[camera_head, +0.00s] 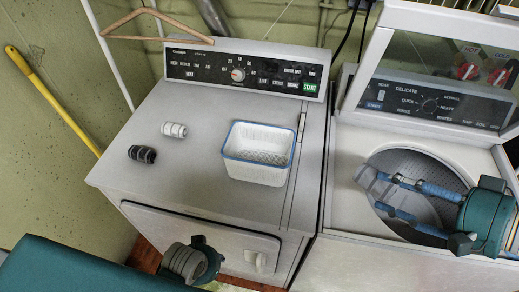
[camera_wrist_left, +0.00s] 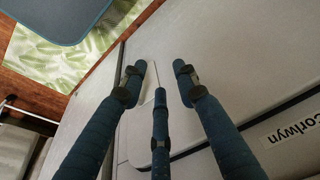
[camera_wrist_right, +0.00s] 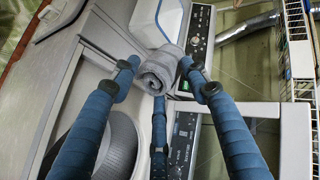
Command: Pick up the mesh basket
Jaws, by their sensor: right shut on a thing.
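The basket (camera_head: 258,152) is a white, open-topped bin with a blue rim. It stands upright on the right part of the left machine's top and looks empty. In the right wrist view its white side (camera_wrist_right: 165,18) shows at the top, beyond the held roll. My right gripper (camera_head: 385,193) is shut on a grey rolled cloth (camera_wrist_right: 158,70), over the right machine's round opening and right of the basket. My left gripper (camera_wrist_left: 158,72) is open and empty in front of the left machine's front panel. In the head view its fingers are hidden.
A white roll (camera_head: 173,130) and a black roll (camera_head: 142,154) lie on the left machine's top (camera_head: 190,185), left of the basket. The right machine's lid (camera_head: 350,80) stands open. A yellow pole (camera_head: 55,102) leans at the left wall, and a wooden hanger (camera_head: 150,14) hangs behind.

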